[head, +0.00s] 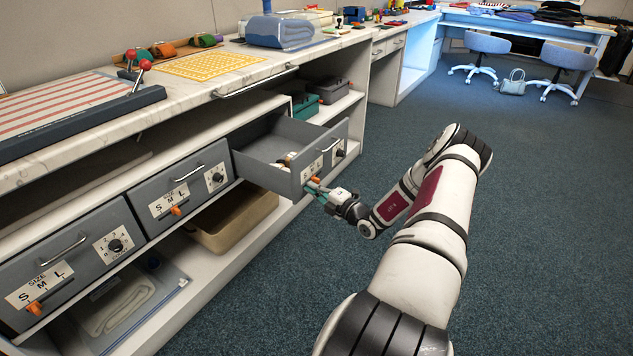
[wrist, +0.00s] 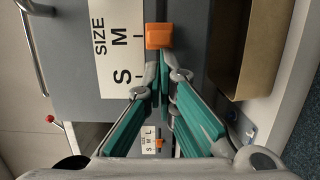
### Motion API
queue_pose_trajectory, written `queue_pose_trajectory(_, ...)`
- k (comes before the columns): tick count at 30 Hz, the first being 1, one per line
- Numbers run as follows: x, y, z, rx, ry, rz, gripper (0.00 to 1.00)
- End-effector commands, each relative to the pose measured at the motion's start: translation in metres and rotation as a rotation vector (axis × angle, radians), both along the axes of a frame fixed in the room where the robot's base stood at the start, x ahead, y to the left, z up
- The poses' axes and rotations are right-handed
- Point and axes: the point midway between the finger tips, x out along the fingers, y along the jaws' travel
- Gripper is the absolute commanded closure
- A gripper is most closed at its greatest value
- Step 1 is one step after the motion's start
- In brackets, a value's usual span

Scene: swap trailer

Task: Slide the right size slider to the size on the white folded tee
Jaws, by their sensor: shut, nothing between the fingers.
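The right size slider is an orange block (head: 314,179) on the front of the open right drawer (head: 335,133). In the wrist view the orange slider (wrist: 159,36) is level with the M mark on the white SIZE label (wrist: 105,50). My gripper (wrist: 163,60) is shut and empty, its teal fingers converging at the slider's S side; I cannot tell whether they touch it. In the head view my gripper (head: 318,187) is at the drawer front. A white folded cloth (head: 118,306), possibly the tee, lies in a clear bin at lower left; no size is readable on it.
Two shut drawers, the middle one (head: 182,185) and the left one (head: 65,262), have their own orange sliders and dials. A tan bin (head: 235,222) is on the shelf below. The counter (head: 320,50) runs above the drawers. The carpet (head: 540,220) at right is clear.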

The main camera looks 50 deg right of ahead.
Motion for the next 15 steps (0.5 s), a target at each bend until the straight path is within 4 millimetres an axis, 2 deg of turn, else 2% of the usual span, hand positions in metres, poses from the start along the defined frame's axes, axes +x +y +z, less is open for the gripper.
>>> queue_pose_trajectory(15, 0.001, -0.016, -0.001, -0.002, 0.0, 0.0, 1.0)
